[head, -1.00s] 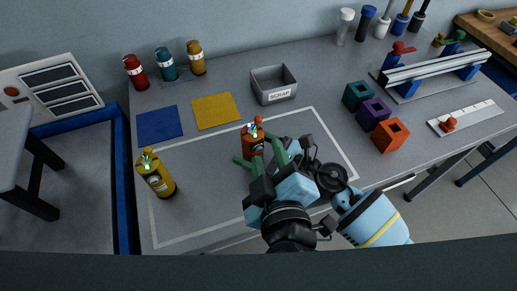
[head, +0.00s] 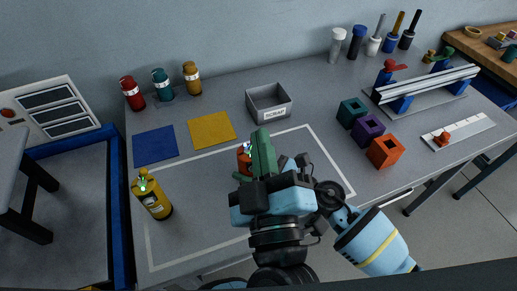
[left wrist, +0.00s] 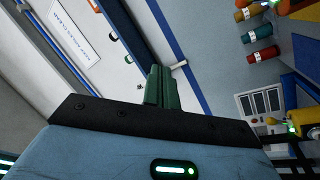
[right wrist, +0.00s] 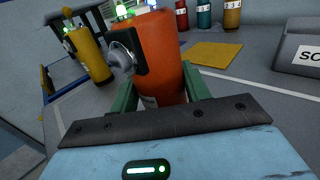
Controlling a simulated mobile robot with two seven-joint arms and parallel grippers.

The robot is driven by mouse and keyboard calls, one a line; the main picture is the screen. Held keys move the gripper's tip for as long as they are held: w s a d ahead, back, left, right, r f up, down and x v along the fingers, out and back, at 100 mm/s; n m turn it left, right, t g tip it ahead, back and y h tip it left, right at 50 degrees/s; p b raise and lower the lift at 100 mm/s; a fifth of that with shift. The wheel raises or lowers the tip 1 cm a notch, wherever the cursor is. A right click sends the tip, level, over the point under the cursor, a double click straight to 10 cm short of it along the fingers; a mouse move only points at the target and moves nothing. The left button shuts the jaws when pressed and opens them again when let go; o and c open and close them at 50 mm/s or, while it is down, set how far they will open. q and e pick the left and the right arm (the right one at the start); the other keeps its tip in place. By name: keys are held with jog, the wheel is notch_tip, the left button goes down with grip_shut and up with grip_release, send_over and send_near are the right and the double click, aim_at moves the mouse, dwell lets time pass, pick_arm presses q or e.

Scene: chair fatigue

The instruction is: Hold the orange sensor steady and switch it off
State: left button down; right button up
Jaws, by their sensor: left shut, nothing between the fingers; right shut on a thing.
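The orange sensor (head: 242,160) stands upright on the table inside the white outline, with a green light on top. In the right wrist view it is an orange cylinder (right wrist: 163,55) with a black bracket and a round metal part on its side. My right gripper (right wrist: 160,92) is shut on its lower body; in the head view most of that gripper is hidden. My left gripper (head: 262,136) is shut and empty, above and in front of the sensor, covering its right side in the head view.
A yellow sensor (head: 152,194) with a green light stands at left. Blue (head: 155,146) and yellow (head: 211,130) mats, a scrap bin (head: 270,101) and several bottles (head: 162,84) lie behind. Coloured blocks (head: 385,151) and a rail fixture (head: 425,85) are at right.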

pick_arm(q)
jog(key=s+d+r+m+t+h, duration=0.3)
jog(key=s+r+m+t+h, duration=0.3)
jog(key=r+m+h, duration=0.45)
jog(key=s+d+f+m+g+h, duration=0.1)
jog(key=s+d+m+g+h, duration=0.15)
jog(key=m+g+h, duration=0.65)
jog(key=s+d+f+m+g+h, duration=0.1)
jog(key=s+d+m+g+h, duration=0.25)
jog(key=m, duration=0.95)
jog(key=w+f+m+g+y, duration=0.3)
jog(key=w+f+m+y, duration=0.25)
jog(key=f, duration=0.45)
jog(key=w+a+f+n+t+y, duration=0.1)
jog(key=w+a+f+n+y, duration=0.1)
jog(key=w+a+f+y, duration=0.3)
jog(key=a+f+y, duration=0.2)
jog(key=a+y, duration=0.2)
jog(key=shift+w+a+f, duration=0.25)
jog(key=shift+w+f, duration=0.05)
jog(key=shift+w, duration=0.05)
